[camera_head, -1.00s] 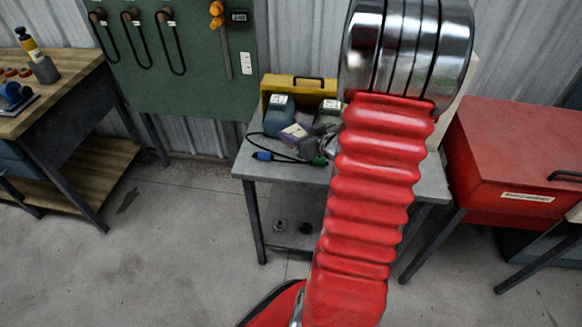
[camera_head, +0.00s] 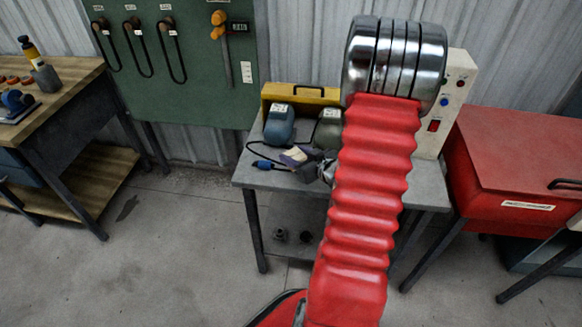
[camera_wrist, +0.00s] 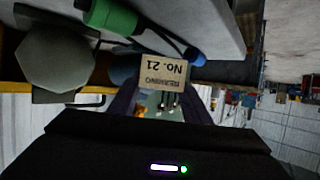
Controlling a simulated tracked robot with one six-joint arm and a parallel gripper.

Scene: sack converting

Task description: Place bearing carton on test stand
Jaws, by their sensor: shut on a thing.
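The bearing carton (camera_wrist: 162,78) is a small tan box; its label, upside down in the wrist view, reads "No. 21". My gripper (camera_wrist: 162,104) is shut on it, with a dark finger on each side. In the head view the carton (camera_head: 293,155) shows small and pale over the grey table (camera_head: 262,180), left of my red arm, which hides part of the gripper. I cannot tell whether the carton touches the tabletop. A white box with buttons (camera_head: 456,90) stands at the table's back right; I cannot tell which piece is the test stand.
A blue rounded unit (camera_head: 279,125) and a grey-green one (camera_head: 328,130) stand behind the carton, before a yellow case (camera_head: 290,93). A cable with a blue plug (camera_head: 268,165) lies on the table's left. A red cabinet (camera_head: 515,155) is at right, a wooden bench (camera_head: 60,105) at left.

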